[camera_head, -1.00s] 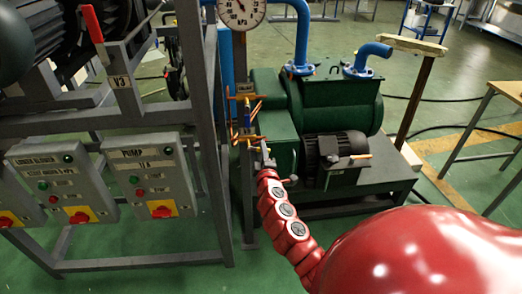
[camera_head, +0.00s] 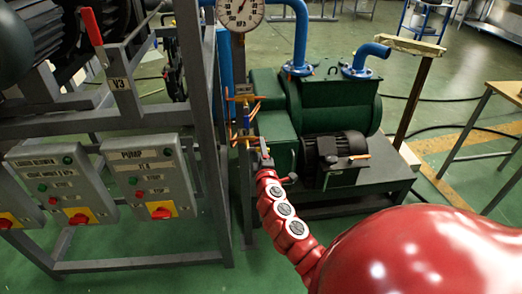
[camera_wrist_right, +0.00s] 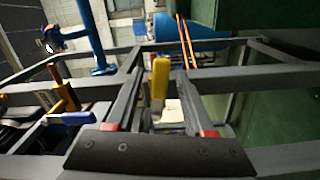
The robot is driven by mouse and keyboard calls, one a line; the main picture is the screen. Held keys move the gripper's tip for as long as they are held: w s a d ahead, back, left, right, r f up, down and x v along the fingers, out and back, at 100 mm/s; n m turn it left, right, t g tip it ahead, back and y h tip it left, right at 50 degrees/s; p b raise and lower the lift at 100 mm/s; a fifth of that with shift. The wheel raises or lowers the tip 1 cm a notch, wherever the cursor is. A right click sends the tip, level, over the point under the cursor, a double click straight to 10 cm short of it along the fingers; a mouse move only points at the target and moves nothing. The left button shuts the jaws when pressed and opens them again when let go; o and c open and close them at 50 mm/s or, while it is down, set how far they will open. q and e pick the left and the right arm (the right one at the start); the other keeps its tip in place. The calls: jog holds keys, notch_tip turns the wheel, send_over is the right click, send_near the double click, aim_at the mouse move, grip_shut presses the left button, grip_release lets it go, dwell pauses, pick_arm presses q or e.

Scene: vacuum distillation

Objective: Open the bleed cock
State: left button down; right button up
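A slim valve assembly with orange-brown handles and small yellow and blue parts (camera_head: 246,122) stands on the grey post below the round gauge (camera_head: 240,12). I cannot tell for sure which part is the bleed cock. My right gripper (camera_head: 264,158), at the end of the red arm, is just below and right of this assembly. In the right wrist view the gripper (camera_wrist_right: 160,88) is open, with two dark fingers pointing away. An upright yellow handle (camera_wrist_right: 160,76) shows between the fingertips, with gaps on both sides. My left gripper is not in view.
Control boxes (camera_head: 150,180) hang on a grey frame (camera_head: 192,70) at left, near a red-handled valve marked V3 (camera_head: 91,25). A green pump (camera_head: 335,105) with blue pipes stands behind the gripper. In the wrist view a blue-handled valve (camera_wrist_right: 70,118) is at left.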

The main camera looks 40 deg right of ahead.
jog(key=v, duration=1.7)
jog(key=shift+s, duration=0.15)
jog(key=shift+a+f, duration=0.1)
jog(key=shift+a, duration=0.1)
